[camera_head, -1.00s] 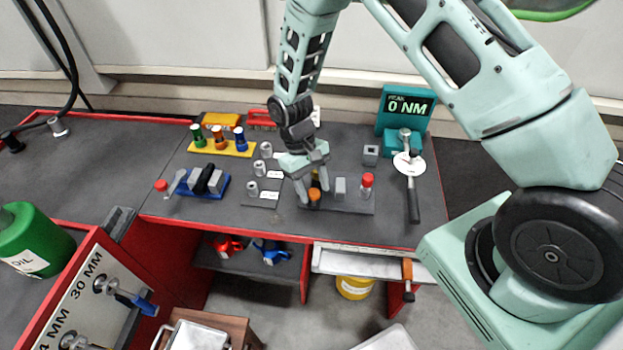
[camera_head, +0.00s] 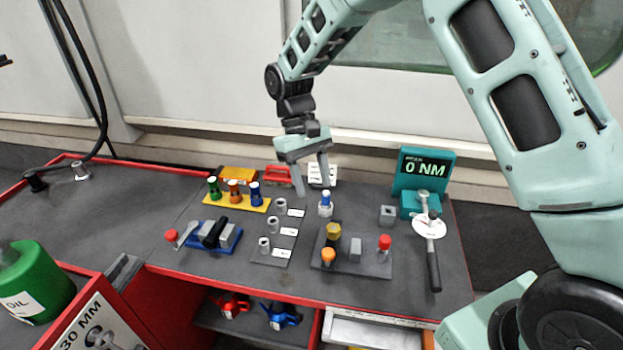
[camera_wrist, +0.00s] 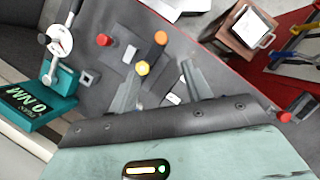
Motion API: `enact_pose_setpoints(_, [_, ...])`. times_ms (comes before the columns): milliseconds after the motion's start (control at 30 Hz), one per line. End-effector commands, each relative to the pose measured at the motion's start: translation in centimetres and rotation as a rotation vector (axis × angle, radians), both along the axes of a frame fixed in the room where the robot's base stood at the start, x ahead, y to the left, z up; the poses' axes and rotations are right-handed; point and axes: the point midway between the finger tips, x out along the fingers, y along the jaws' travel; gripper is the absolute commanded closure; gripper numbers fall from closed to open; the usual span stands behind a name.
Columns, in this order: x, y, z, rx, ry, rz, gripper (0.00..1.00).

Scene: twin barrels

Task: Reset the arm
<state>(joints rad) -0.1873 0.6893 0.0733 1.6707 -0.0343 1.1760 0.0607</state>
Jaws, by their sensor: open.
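My gripper (camera_head: 311,180) is open and empty, held above the back middle of the grey workbench (camera_head: 400,292), fingers pointing down. A small blue-topped white piece (camera_head: 325,205) stands just right of and below the fingertips in the head view, apart from them as far as I can tell. In the wrist view the open fingers of my gripper (camera_wrist: 160,85) spread above the bench. A yellow-topped piece (camera_wrist: 142,68) shows between them, and an orange-topped piece (camera_wrist: 161,38) and a red-topped piece (camera_wrist: 104,40) lie beyond.
A teal torque display reading 0 NM (camera_head: 424,168) stands at the back right beside a wrench with a white dial (camera_head: 429,228). A yellow rack (camera_head: 236,202) with green, orange and blue pieces is at left. A green oil can (camera_head: 35,282) stands front left.

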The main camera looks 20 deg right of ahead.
Motion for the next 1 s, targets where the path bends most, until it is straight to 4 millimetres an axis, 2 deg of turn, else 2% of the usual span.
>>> enact_pose_setpoints(533, [0.1,0.1,0.4,0.0,-0.001,0.0,0.51])
enact_pose_setpoints(667, [-0.9,1.0,1.2,0.017,-0.015,0.02,0.51])
enact_pose_setpoints(767, [-3.2,3.0,2.8,0.053,-0.051,0.063,0.51])
enact_pose_setpoints(867, [-7.2,5.4,4.8,0.1,-0.103,0.13,0.51])
enact_pose_setpoints(1000, [-13.8,7.9,6.9,0.16,-0.184,0.233,0.51])
